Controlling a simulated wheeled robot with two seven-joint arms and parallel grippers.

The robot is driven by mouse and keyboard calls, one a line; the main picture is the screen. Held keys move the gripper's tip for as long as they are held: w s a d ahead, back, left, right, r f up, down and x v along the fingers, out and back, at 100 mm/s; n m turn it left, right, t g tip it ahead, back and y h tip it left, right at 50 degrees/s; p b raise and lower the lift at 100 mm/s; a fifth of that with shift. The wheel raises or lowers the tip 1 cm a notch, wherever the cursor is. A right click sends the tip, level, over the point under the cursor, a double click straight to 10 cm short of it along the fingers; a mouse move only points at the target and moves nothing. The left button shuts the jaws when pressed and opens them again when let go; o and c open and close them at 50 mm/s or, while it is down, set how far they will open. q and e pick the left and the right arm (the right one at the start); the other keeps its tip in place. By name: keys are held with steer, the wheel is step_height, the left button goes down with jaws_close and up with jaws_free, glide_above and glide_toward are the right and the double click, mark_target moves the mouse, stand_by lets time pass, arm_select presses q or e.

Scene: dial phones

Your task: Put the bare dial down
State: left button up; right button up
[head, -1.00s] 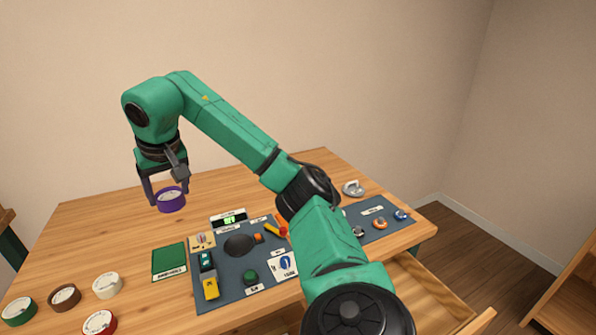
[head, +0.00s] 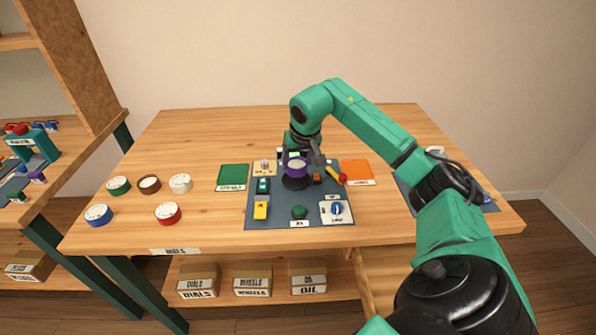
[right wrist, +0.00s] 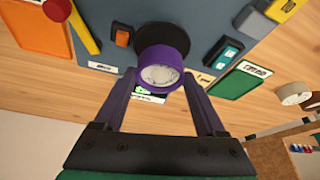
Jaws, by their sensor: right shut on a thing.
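The purple dial (head: 296,168) with a white face is between the fingers of my right gripper (head: 297,162), which is shut on it. It also shows in the right wrist view (right wrist: 162,72), face toward the camera. The dial is over the round black stand (head: 296,183) on the dark mat (head: 273,222). The stand also shows behind the dial in the right wrist view (right wrist: 165,34). Whether the dial touches the stand, I cannot tell. My left gripper is not in view.
Green (head: 118,186), brown (head: 149,184), cream (head: 180,184), blue (head: 98,215) and red (head: 168,213) dials lie on the left. A green pad (head: 233,176) and an orange pad (head: 357,171) flank the mat. A yellow and red tool (head: 337,176) lies close right of the stand.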

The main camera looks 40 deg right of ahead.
mark_target(297, 168)
step_height(297, 168, down, 3)
steer(key=shift+f, duration=0.1)
steer(key=shift+f, duration=0.3)
steer(key=o, duration=1.4)
steer(key=shift+r, duration=0.15)
